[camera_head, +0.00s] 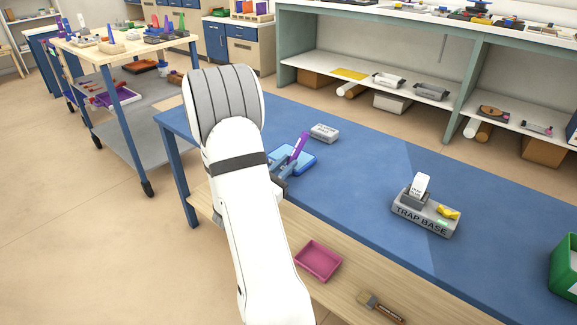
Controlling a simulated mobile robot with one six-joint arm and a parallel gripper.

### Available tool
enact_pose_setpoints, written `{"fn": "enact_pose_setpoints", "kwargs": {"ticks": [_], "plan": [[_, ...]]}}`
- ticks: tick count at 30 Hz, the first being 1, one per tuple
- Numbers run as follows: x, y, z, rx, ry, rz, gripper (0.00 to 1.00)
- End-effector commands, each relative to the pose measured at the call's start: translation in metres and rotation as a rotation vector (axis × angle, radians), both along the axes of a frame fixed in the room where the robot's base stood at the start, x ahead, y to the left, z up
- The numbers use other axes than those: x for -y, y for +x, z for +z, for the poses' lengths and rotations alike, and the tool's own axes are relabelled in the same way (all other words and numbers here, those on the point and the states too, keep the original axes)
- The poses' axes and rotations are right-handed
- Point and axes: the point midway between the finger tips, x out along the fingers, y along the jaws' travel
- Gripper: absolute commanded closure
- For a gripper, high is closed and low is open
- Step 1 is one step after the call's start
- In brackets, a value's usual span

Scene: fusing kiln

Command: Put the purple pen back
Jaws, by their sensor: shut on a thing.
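The purple pen (299,147) stands tilted, its top leaning right, above a light-blue tray or pad (308,166) on the blue table. My gripper (287,168) is shut on the purple pen near its lower part. My white arm hides most of the gripper and the left side of the light-blue piece. I cannot tell whether the pen's lower end touches anything.
A grey block with a label (324,132) sits just behind the pen. A grey block marked TRAP BASE (424,215) stands to the right, and a green bin (566,266) at the right edge. A pink tray (318,260) lies on the lower shelf. The table's middle is clear.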

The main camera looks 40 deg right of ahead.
Motion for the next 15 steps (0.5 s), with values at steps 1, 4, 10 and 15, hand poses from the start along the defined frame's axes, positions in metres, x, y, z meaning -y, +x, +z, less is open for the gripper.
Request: {"fn": "enact_pose_setpoints", "kwargs": {"ticks": [1, 4, 10, 15], "plan": [[-0.0001, 0.0001, 0.0016, 0.002, -0.001, 0.0, 1.0], [-0.0002, 0.0002, 0.0019, 0.001, -0.001, 0.0, 1.0], [-0.0003, 0.0003, -0.0025, 0.001, -0.001, 0.001, 0.81], [-0.0004, 0.0004, -0.0018, 0.001, -0.001, 0.001, 0.67]]}}
